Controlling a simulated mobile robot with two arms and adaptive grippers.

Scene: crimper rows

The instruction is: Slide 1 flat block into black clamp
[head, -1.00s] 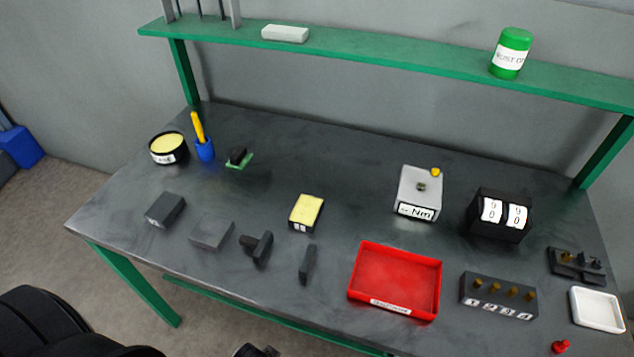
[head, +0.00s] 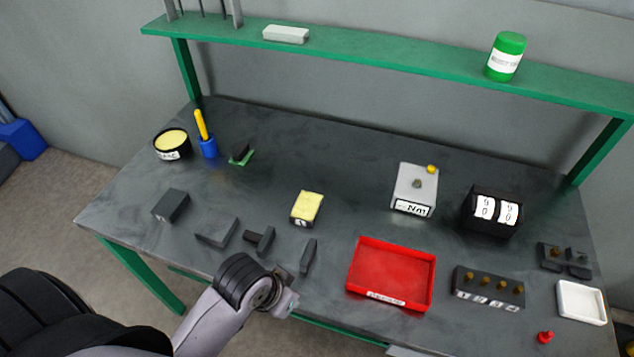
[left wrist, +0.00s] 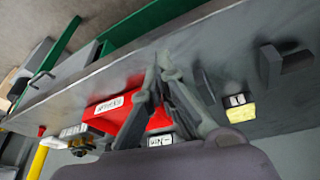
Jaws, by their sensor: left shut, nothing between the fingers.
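Several dark blocks lie on the bench's left half: a low flat block (head: 216,231), a thicker block (head: 171,205) and a narrow upright block (head: 308,256). A dark T-shaped piece (head: 264,240) stands between the flat and narrow blocks; I cannot tell for sure which piece is the black clamp. My left gripper (head: 288,289) is over the bench's front edge, just in front of the narrow block. In the left wrist view its fingers (left wrist: 161,66) are shut and empty, with the narrow block (left wrist: 204,86) to their right. My right gripper is not in view.
A yellow-topped block (head: 307,208) lies behind the narrow block. A red tray (head: 391,275) and a black block with brass knobs (head: 489,287) are to the right. A grey meter box (head: 414,189) and black counter (head: 491,211) stand farther back. The bench's middle back is clear.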

